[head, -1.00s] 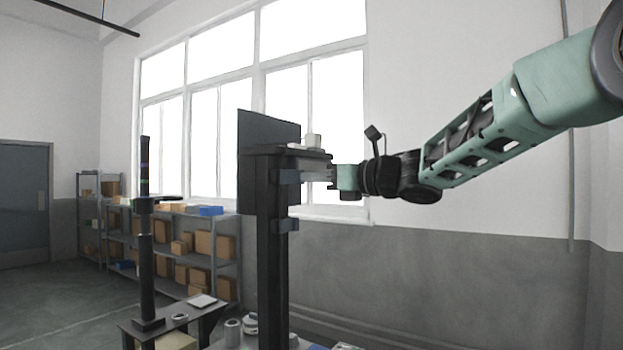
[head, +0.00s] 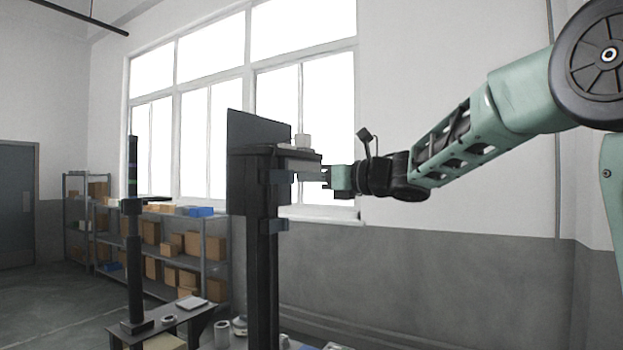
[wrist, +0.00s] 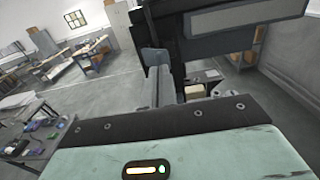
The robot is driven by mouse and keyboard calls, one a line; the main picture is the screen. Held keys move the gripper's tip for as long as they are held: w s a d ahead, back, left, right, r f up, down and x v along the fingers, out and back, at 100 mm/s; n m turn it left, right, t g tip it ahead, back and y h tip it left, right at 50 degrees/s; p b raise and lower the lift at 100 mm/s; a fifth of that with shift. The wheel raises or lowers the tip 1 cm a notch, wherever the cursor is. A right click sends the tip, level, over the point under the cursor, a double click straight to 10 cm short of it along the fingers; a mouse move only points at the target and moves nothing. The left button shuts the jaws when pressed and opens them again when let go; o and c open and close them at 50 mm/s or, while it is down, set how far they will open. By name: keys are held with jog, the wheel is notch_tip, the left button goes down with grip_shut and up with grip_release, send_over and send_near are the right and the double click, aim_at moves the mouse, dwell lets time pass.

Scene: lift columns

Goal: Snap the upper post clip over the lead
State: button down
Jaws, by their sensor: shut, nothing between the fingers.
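The dark post (head: 262,285) stands upright near the middle of the head view. The upper post clip (head: 280,176) is a small blue-grey piece on the post's right face, below the top plate. A similar lower clip (head: 279,225) sits beneath it. My gripper (head: 312,175) is at the upper clip's height, just to its right, with its fingers pointing at the post. It is shut and empty. Whether it touches the clip is unclear. In the wrist view a blue-grey upright piece (wrist: 155,58) shows ahead of my gripper. I cannot make out the lead or whether the clip is closed.
A second, thinner column (head: 134,265) stands on a small table at left. Shelves with boxes (head: 165,245) line the window wall. Open floor lies at far left.

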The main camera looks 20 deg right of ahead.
jog(key=shift+w+a, duration=0.4)
jog(key=shift+w, duration=0.15)
jog(key=shift+w+a, duration=0.15)
jog(key=shift+a, duration=0.1)
jog(key=shift+b+v, duration=0.7)
jog(key=shift+v, duration=0.1)
jog(key=shift+b+v, duration=1.2)
jog(key=shift+v, duration=1.55)
jog(key=shift+w, duration=0.1)
